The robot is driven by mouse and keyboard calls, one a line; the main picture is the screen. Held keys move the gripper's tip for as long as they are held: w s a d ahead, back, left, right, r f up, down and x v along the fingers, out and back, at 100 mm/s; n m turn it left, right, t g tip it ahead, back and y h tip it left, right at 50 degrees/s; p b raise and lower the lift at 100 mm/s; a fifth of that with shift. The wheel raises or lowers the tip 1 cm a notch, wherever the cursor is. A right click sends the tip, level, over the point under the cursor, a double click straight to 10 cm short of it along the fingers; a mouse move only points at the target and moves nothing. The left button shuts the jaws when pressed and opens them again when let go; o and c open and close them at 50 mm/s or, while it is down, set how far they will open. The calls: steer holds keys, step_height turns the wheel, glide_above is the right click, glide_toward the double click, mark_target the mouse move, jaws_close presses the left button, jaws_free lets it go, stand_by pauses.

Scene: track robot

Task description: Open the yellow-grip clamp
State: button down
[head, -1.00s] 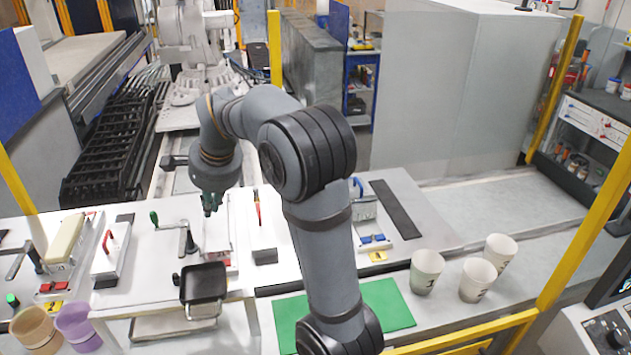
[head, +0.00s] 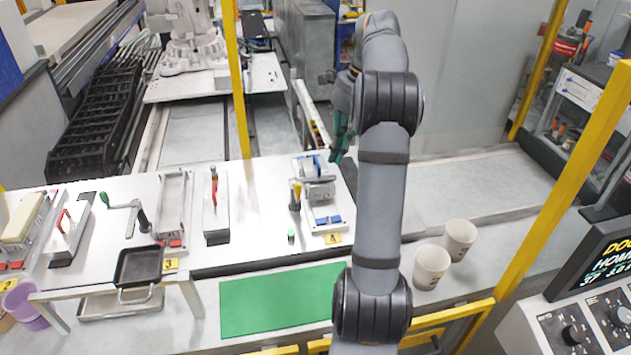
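The yellow-grip clamp (head: 296,195) stands on the white table at the left edge of a grey fixture (head: 318,190) with blue pads. Its yellow grip points up on a dark stem. I cannot tell from this view whether the clamp is open or closed. My gripper (head: 341,142), with dark green fingers, hangs to the upper right of the clamp, close to the fixture's back end and apart from the grip. My arm partly hides it, and its finger gap is not clear.
A red-handled clamp (head: 214,185) and a green-handled crank (head: 122,205) stand further left. A black pan (head: 138,265) lies in front. A green mat (head: 275,300) lies in front of the fixture. Paper cups (head: 431,266) stand right of my arm. A yellow post (head: 238,85) rises behind the table.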

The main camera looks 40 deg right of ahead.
steer(key=w+a+f, duration=0.3)
steer(key=a+f, duration=0.1)
steer(key=f, duration=0.4)
steer(key=shift+w+f, duration=0.3)
steer(key=shift+f, duration=0.05)
steer(key=shift+w, duration=0.1)
steer(key=shift+f, duration=0.1)
